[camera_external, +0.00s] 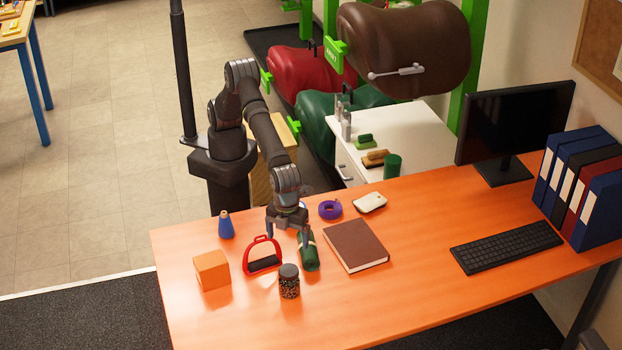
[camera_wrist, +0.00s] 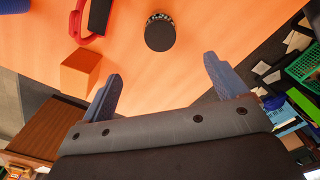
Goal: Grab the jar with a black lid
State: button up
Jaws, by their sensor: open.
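The jar with a black lid (camera_external: 289,283) stands upright near the front edge of the orange desk, with dark speckled contents. In the wrist view the jar (camera_wrist: 160,33) shows from above, its round black lid towards me, ahead of and between my fingers. My gripper (camera_external: 287,232) is above the desk, behind the jar, between the red stirrup and the green rolled object. In the wrist view my gripper (camera_wrist: 160,78) has its two fingers wide apart with nothing between them. The gripper and jar are apart.
Close by are a red stirrup (camera_external: 262,256), a green rolled object (camera_external: 307,251), an orange cube (camera_external: 211,270), a blue bottle (camera_external: 225,225) and a brown book (camera_external: 355,246). A purple tape roll (camera_external: 329,209) lies behind. The desk (camera_external: 400,305) is clear right of the jar.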

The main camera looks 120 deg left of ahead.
aim_at(288, 273)
jog(key=shift+n, duration=0.4)
notch_tip(288, 273, down, 18)
jog(key=shift+d+r, duration=0.1)
jog(key=shift+r, duration=0.15)
jog(key=c, duration=1.3)
jog(key=shift+r, duration=0.1)
jog(key=shift+c, duration=0.6)
